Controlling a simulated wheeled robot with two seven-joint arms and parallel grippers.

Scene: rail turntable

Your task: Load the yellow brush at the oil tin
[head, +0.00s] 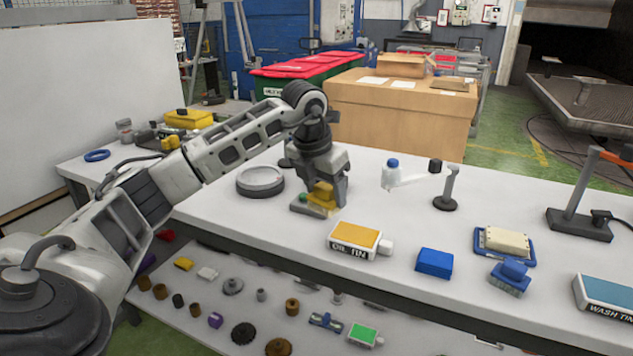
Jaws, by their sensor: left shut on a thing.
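My left gripper (323,190) points down over the white table and is shut on the yellow brush (321,199). The brush sits low, at or just above a flat greyish pad (308,210); I cannot tell whether they touch. The oil tin (354,241) is a white box with a yellow top, a dark "OIL TIN" label and a white cap at its right side. It stands near the table's front edge, to the right of and nearer than the brush. My right gripper is out of view.
A round grey dish (260,181) stands left of the gripper. A blue block (434,263), a blue brush (510,276), a sponge tray (504,244) and the wash tin (606,296) lie to the right. A small stand (446,190) and a white bottle (390,175) stand behind.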

